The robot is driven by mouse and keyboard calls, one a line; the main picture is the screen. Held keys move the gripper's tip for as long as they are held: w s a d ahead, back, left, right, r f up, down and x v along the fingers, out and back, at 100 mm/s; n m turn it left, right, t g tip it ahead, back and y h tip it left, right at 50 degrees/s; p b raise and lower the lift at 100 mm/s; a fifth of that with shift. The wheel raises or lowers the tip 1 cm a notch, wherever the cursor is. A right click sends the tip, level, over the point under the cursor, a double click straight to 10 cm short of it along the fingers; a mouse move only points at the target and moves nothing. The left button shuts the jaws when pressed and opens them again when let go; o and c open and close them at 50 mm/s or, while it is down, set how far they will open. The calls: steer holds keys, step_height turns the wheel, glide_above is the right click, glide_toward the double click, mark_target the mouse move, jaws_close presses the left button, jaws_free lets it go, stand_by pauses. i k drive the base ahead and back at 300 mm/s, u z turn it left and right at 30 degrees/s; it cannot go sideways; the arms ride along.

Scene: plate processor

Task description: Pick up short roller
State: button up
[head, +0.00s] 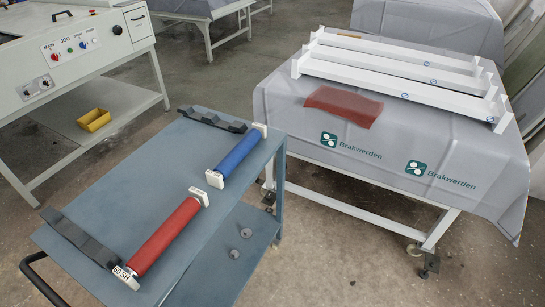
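Two rollers lie on the top of a blue-grey cart (150,165) in the head view. The blue roller (239,154) looks like the shorter one. It has white end blocks and lies near the cart's right edge, towards the back. My gripper is not in view.
Dark notched racks (78,237) (211,120) sit at the cart's front left and back. A draped table (390,145) at right bears white bars (400,70) and a red piece (343,104). A control-panel machine (75,50) stands at left, with a yellow bin (93,120) below.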

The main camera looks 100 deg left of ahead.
mark_target(216, 178)
steer(key=z, duration=3.2)
steer(key=k, duration=2.05)
steer(key=z, duration=1.8)
